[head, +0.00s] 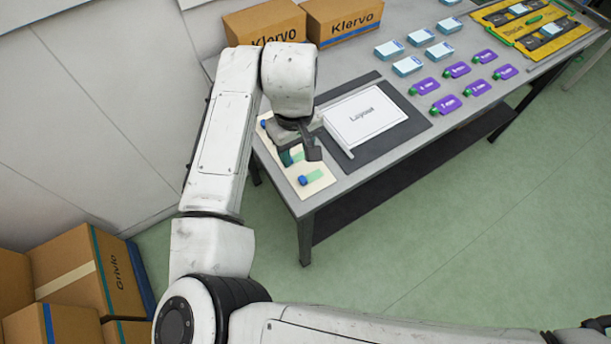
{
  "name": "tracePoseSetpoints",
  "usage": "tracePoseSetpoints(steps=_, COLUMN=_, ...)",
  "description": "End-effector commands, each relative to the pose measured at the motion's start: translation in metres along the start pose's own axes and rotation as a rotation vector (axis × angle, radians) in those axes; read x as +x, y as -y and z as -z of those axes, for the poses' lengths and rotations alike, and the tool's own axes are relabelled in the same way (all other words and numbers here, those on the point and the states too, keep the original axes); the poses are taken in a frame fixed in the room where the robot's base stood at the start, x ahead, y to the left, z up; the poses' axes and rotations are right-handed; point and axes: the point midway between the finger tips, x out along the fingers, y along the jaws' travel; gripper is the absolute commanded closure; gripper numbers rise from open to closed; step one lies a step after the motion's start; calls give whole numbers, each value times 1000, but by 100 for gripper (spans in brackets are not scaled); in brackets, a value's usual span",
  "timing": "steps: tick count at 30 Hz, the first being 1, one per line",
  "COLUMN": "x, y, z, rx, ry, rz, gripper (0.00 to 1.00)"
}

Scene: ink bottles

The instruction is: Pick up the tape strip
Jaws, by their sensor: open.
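A cream board (323,184) lies at the near left end of the grey table. On it, a light green tape strip (315,176) with a blue end (303,181) lies flat near the front edge. A second green patch (298,157), seemingly another strip, shows beside and partly behind my gripper (298,157). A further blue piece (264,124) shows at the board's far left; any strip joined to it is hidden by my arm. My gripper is open and points down low over the board. I cannot tell whether its fingers touch anything.
A white box marked "Layout" (365,116) stands on a dark mat (400,137) just right of my gripper. Purple tags (447,104), pale blue boxes (408,66) and a yellow tray (560,42) are farther right. Klervo cartons (343,20) stand behind.

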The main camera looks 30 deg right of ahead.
Motion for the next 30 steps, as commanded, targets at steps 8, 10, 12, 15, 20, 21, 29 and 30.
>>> tracePoseSetpoints(steps=8, x=33, y=-1, z=0, rx=0, ry=-1, rz=-1, gripper=53)
tracePoseSetpoints(steps=10, x=37, y=-1, z=-1, rx=1, ry=-1, rz=0, gripper=53)
tracePoseSetpoints(steps=12, x=42, y=-2, z=-2, rx=2, ry=0, rz=0, gripper=53)
tracePoseSetpoints(steps=15, x=55, y=-4, z=-4, rx=2, ry=1, rz=0, gripper=53)
tracePoseSetpoints(steps=20, x=78, y=-5, z=-6, rx=2, ry=0, rz=0, gripper=53)
tracePoseSetpoints(steps=21, x=82, y=-5, z=-6, rx=1, ry=-1, rz=-1, gripper=53)
tracePoseSetpoints(steps=29, x=88, y=-5, z=-6, rx=3, ry=-2, rz=-1, gripper=53)
tracePoseSetpoints(steps=30, x=88, y=-5, z=-6, rx=3, ry=-2, rz=-1, gripper=53)
